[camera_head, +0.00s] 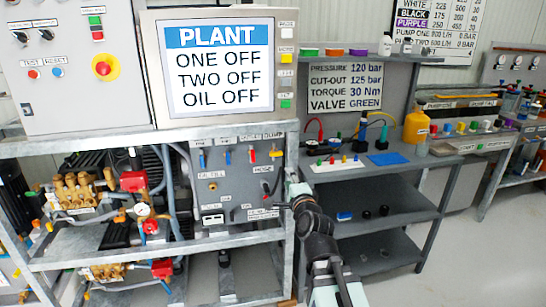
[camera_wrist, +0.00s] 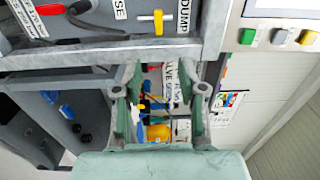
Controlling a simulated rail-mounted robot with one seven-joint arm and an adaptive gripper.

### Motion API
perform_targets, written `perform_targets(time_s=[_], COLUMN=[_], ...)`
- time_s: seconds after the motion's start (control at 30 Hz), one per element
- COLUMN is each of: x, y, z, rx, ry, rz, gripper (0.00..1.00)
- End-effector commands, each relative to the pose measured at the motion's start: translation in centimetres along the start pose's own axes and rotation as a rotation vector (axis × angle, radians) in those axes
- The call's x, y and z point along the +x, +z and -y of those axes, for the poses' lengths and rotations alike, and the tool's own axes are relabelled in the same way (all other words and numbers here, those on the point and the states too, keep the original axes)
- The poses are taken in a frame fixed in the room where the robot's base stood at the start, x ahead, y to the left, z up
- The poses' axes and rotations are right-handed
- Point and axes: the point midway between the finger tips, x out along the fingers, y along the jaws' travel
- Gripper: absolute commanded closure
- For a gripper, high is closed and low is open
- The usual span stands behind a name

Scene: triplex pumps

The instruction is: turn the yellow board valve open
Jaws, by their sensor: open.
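The yellow board valve (camera_head: 276,154) is at the right end of a row of valves on the grey board, under the DUMP label. In the head view its handle looks crosswise, while the other handles in the row hang upright. The wrist view shows the yellow handle (camera_wrist: 158,22) near the top, beside the DUMP label. My gripper (camera_head: 293,181) is at the right edge of the board, by the frame post, lower than the valve. In the wrist view my gripper (camera_wrist: 160,80) is open, its two green fingers apart with nothing gripped. The valve lies outside the fingers.
A galvanised frame post (camera_head: 291,155) stands close to the valve's right. A red handle (camera_head: 251,155) is on its left. The PLANT screen (camera_head: 219,68) is above. A grey shelf bench (camera_head: 375,170) with small parts and a yellow bottle (camera_head: 416,128) is to the right.

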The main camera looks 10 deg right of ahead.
Motion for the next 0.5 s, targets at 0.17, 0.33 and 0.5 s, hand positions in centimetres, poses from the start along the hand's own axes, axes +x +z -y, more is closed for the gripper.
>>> perform_targets(time_s=[0.17,0.33,0.5], x=[0.9,2.2,4.9], y=[0.1,0.1,0.0], z=[0.3,0.5,-0.1], rx=[0.005,0.004,0.002], ry=[0.005,0.006,0.007], rz=[0.005,0.006,0.001], gripper=[0.59,0.59,0.59])
